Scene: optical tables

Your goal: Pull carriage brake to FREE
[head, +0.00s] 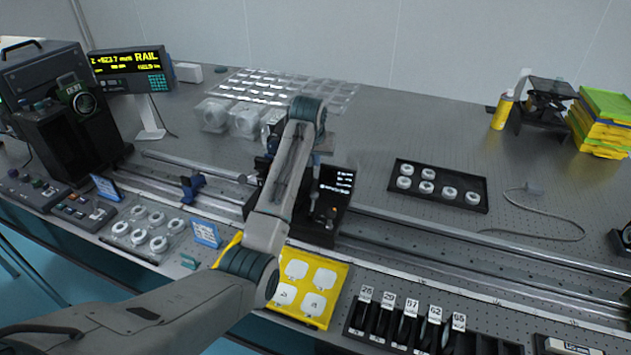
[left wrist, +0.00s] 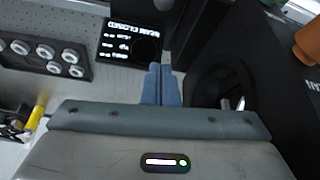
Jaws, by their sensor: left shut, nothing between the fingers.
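The black carriage (head: 325,212) sits on the long rail in the middle of the head view, partly hidden behind my left arm. A small lever with a knob (head: 313,195) stands on it; I cannot tell for sure whether this is the brake or how it is set. My right gripper is not in view.
A black tray of white rings (head: 437,185) lies right of the carriage. A blue clamp (head: 193,187) is on the rail at left. A yellow tray with white pieces (head: 335,308) and a numbered rack (head: 410,330) are in front. The rail right of the carriage looks clear.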

